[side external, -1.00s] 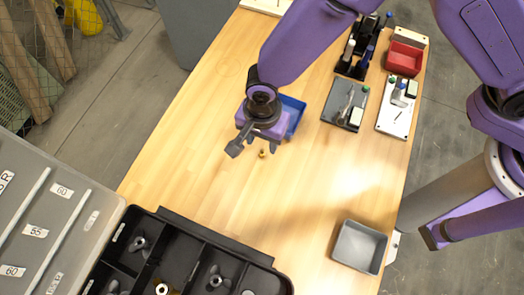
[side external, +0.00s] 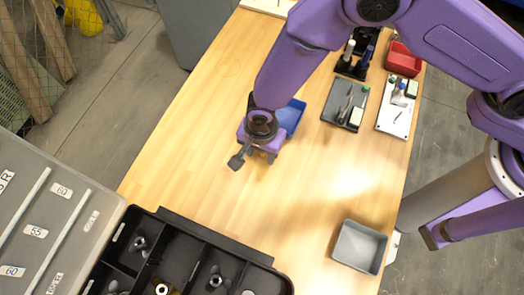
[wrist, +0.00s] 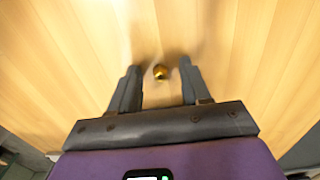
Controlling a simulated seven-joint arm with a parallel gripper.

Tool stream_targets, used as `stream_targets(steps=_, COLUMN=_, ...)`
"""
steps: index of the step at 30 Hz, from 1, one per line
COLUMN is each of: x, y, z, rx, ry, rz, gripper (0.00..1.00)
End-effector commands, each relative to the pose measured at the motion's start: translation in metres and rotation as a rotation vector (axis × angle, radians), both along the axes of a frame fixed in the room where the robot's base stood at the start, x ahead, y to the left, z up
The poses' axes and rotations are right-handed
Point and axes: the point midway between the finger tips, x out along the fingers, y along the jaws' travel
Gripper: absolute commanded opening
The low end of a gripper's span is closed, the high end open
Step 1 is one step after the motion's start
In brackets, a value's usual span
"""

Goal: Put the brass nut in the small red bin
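The brass nut (wrist: 160,72) is on the wooden table, between the tips of my open gripper (wrist: 159,68) in the wrist view, with a gap on each side. In the side external view the nut is hidden by my gripper (side external: 262,157), which is low over the middle of the table. The small red bin (side external: 404,60) is at the far right corner of the table, partly behind my arm. Its inside looks empty as far as it shows.
A blue bin (side external: 292,113) stands just behind my gripper. A grey bin (side external: 360,246) is at the near right edge. A black compartment case (side external: 190,240) is at the near left. Tool trays (side external: 345,105) line the right side. The table's left part is clear.

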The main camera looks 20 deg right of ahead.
Motion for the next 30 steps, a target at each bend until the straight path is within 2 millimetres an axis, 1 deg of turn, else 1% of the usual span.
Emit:
stream_targets(steps=1, x=0.000, y=0.000, z=0.000, rx=0.000, ry=0.000, rz=0.000, gripper=0.34)
stream_targets(steps=2, x=0.000, y=0.000, z=0.000, rx=0.000, ry=0.000, rz=0.000, gripper=0.24)
stream_targets(steps=3, x=0.000, y=0.000, z=0.000, rx=0.000, ry=0.000, rz=0.000, gripper=0.11)
stream_targets(steps=4, x=0.000, y=0.000, z=0.000, rx=-0.001, ry=0.001, rz=0.000, gripper=0.02)
stream_targets(steps=5, x=0.000, y=0.000, z=0.000, rx=-0.001, ry=0.001, rz=0.000, gripper=0.00)
stream_targets(steps=15, x=0.000, y=0.000, z=0.001, rx=0.000, ry=0.000, rz=0.000, gripper=0.00)
stream_targets(steps=20, x=0.000, y=0.000, z=0.008, rx=0.001, ry=-0.001, rz=0.000, gripper=0.00)
stream_targets(steps=23, x=0.000, y=0.000, z=0.018, rx=0.001, ry=-0.001, rz=0.000, gripper=0.00)
stream_targets(steps=26, x=0.001, y=0.001, z=0.033, rx=0.003, ry=-0.001, rz=0.000, gripper=0.00)
stream_targets(steps=30, x=-0.011, y=-0.016, z=0.055, rx=0.001, ry=-0.001, rz=0.000, gripper=0.00)
